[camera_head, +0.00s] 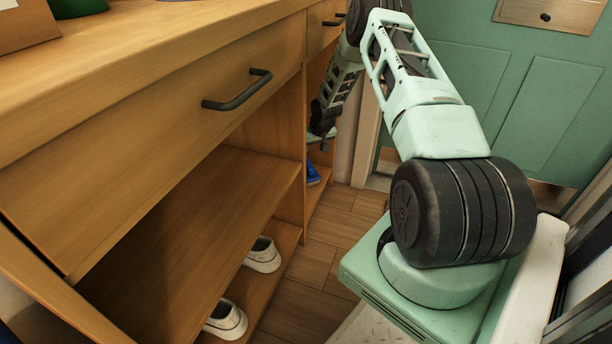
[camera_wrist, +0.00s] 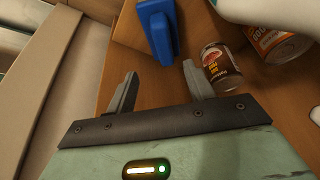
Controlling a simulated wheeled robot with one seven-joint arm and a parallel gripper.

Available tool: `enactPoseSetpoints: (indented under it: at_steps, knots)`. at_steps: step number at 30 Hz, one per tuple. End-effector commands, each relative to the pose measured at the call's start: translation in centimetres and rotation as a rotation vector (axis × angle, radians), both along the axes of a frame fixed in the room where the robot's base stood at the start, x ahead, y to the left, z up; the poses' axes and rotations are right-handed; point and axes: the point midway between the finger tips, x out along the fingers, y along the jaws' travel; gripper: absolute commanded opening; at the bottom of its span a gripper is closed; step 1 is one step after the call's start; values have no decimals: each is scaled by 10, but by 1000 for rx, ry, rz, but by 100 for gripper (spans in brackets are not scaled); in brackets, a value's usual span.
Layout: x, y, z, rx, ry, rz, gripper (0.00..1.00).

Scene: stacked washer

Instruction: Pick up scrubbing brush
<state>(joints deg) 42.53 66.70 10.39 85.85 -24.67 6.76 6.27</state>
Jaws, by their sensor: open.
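The scrubbing brush appears to be the blue object (camera_wrist: 159,33) at the top centre of the wrist view, with a long blue body lying on the wooden shelf (camera_wrist: 115,75). A blue piece (camera_head: 313,174) also shows low in the cabinet in the head view, partly hidden by the cabinet side. My gripper (camera_wrist: 158,80) is open and empty, with its two grey fingers apart. The blue object lies ahead of the fingertips, in line with the gap between them and not between the fingers.
A small dark can (camera_wrist: 221,67) stands close to the right finger. An orange-labelled can (camera_wrist: 277,43) and a white rounded object (camera_wrist: 270,10) lie beyond it. White shoes (camera_head: 262,255) sit on the lower shelf. A green door (camera_head: 520,110) closes the back.

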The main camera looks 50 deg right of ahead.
Motion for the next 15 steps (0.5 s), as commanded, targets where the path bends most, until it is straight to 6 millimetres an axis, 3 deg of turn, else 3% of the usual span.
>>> enactPoseSetpoints:
  at_steps: [1, 6, 15]
  knots:
    - [4, -1, -18, 0, 0, 1, 53]
    - [15, -6, -44, 0, 0, -1, 53]
    - [23, -8, -61, 0, 0, 0, 53]
